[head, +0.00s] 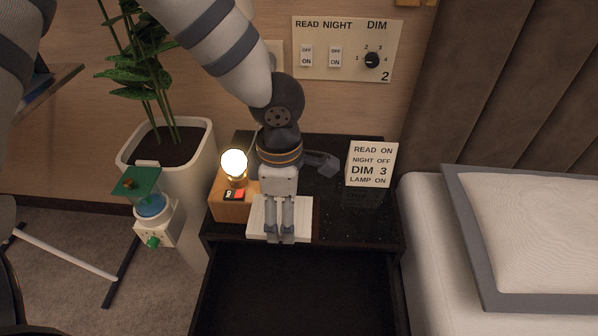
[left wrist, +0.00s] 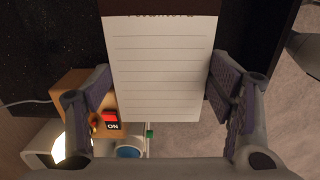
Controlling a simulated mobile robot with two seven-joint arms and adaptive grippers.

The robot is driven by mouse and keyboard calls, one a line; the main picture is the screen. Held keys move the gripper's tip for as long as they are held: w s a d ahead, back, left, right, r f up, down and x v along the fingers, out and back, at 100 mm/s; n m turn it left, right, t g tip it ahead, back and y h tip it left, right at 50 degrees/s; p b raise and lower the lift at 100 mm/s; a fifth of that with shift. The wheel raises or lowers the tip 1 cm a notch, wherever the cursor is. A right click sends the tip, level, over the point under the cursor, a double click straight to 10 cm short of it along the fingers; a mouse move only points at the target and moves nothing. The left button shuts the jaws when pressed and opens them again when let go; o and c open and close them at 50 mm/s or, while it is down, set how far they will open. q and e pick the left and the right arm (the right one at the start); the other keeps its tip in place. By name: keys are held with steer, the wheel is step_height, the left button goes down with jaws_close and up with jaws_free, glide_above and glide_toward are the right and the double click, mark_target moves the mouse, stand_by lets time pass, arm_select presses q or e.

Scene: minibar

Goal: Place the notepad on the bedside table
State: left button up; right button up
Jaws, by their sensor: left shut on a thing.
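The white lined notepad (head: 303,222) is at the front left of the black bedside table (head: 330,227) in the head view. It fills the middle of the left wrist view (left wrist: 160,65), with its ruled lines facing the camera. My left gripper (head: 280,238) is shut on the notepad, with one finger at each side edge in the left wrist view (left wrist: 163,92). I cannot tell whether the notepad touches the tabletop. The gripper hides part of it in the head view. My right gripper is not in view.
A wooden lamp box (head: 231,209) with a lit bulb stands left of the notepad. A sign block (head: 371,164) stands at the back right. An open, dark drawer (head: 295,290) lies in front. A bed (head: 440,250) is to the right.

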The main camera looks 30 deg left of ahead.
arm_select(q)
steer(key=w+a+f+b, duration=0.1)
steer(key=w+f, duration=0.2)
steer(key=w+a+f+b, duration=0.1)
steer(key=w+a+f, duration=0.1)
steer(key=w+f, duration=0.1)
steer(key=w+a+f+b, duration=0.1)
steer(key=w+f, duration=0.2)
steer(key=w, duration=0.2)
steer(key=shift+w+a+f, duration=0.25)
steer(key=shift+a+f, duration=0.1)
steer(key=shift+f, duration=0.05)
steer(key=shift+w+f+b, duration=0.2)
steer(key=shift+f+b, duration=0.2)
steer(key=shift+f, duration=1.2)
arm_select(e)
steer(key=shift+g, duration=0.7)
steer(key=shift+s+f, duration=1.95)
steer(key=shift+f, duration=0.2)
arm_select(q)
steer(key=shift+f, duration=0.15)
steer(key=o, duration=0.8)
steer(key=shift+f, duration=0.1)
steer(key=shift+c, duration=0.2)
steer(key=o, duration=0.4)
steer(key=shift+o, duration=0.2)
